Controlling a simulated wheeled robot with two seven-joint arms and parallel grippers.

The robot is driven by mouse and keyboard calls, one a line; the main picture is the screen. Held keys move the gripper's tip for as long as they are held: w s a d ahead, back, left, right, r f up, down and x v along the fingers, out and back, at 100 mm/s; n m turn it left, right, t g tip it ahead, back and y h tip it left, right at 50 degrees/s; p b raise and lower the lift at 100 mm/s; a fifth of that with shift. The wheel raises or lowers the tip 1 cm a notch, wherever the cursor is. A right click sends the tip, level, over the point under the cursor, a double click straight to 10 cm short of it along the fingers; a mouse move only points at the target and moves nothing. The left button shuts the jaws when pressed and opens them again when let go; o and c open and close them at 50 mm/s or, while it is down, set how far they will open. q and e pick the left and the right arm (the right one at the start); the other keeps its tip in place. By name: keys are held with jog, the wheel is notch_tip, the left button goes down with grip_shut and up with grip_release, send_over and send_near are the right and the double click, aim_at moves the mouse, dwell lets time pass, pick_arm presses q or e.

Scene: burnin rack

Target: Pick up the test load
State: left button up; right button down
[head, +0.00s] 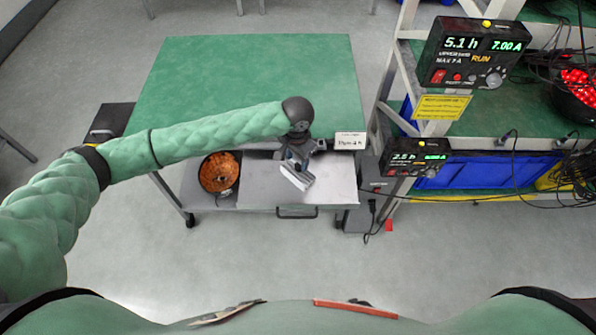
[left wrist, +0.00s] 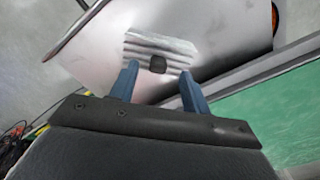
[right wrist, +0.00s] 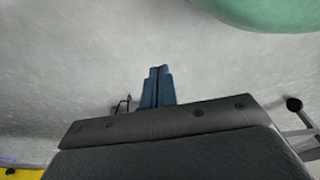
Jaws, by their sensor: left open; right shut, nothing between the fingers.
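The test load looks to be a silver finned block with a black knob; in the left wrist view the block (left wrist: 160,45) lies just beyond my left gripper (left wrist: 158,74). The left fingers are open and apart, with the knob between the tips. In the head view the block (head: 298,180) shows below my left gripper (head: 296,160), over a pale metal surface (head: 253,180). I cannot tell whether the fingers touch it. My right gripper (right wrist: 157,72) is shut and empty, over grey floor in the right wrist view.
The green-topped cart (head: 255,75) stands above the metal surface, which has a front handle (head: 297,212). A round orange-filled container (head: 219,172) sits left of it. To the right, a rack holds a lit display unit (head: 478,52), a second unit (head: 415,158) and loose cables.

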aim_at(298, 165)
pick_arm(q)
jog(key=shift+d+f+p, duration=0.2)
jog(key=shift+f+p, duration=0.5)
jog(key=shift+f, duration=1.15)
pick_arm(e)
jog(key=shift+s+d+f, duration=0.4)
jog(key=shift+s+f, duration=0.2)
jog(key=shift+s, duration=0.15)
jog(key=shift+s+d+f, duration=0.35)
jog(key=shift+s+f, duration=0.2)
jog(key=shift+s, duration=0.2)
pick_arm(q)
jog(key=shift+c, duration=0.2)
grip_shut()
pick_arm(e)
jog(key=shift+w+d, duration=0.1)
